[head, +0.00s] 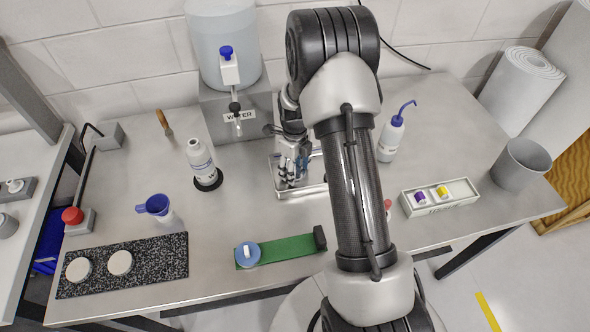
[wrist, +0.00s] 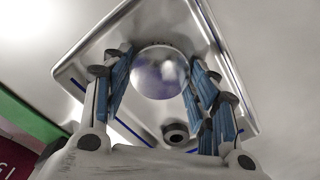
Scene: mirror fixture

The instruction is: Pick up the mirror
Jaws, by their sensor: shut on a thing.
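The mirror (wrist: 158,74) is a round, shiny piece in the wrist view with a bluish, blurred reflection. My gripper (wrist: 161,84) has its blue-padded fingers on both sides of the mirror and is shut on it. Behind the mirror is a square metal tray (wrist: 85,62) with a raised rim, blue lines and a small dark round fitting (wrist: 175,133). In the head view my gripper (head: 292,170) points down over the metal tray (head: 316,190), and the mirror is not clearly visible there. I cannot tell whether the mirror is clear of the tray.
A water tank (head: 223,45) stands behind the tray. A white bottle (head: 201,160) is to the left and a wash bottle (head: 391,138) to the right. A green strip (head: 285,248) lies in front. A white holder (head: 440,199) and grey bin (head: 521,165) are at right.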

